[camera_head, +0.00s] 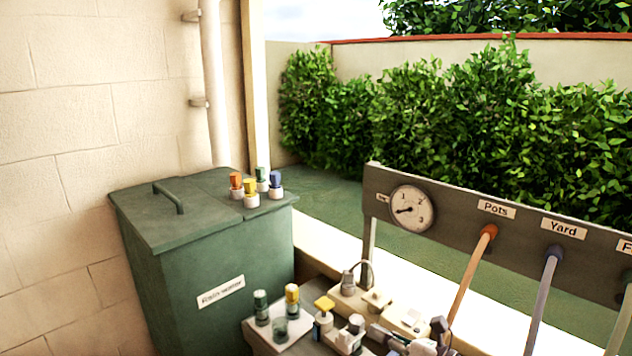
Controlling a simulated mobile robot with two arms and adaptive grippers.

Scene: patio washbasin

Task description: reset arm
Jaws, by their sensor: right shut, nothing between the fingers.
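My left gripper is not in view.
A green lidded bin (215,255) carries several colour-capped bottles (251,195). A small tray (268,341) with capped bottles and the tap fittings (349,292) crowd the bottom centre. A grey panel (460,205) with a gauge (411,208) and several hoses (470,275) stands right.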

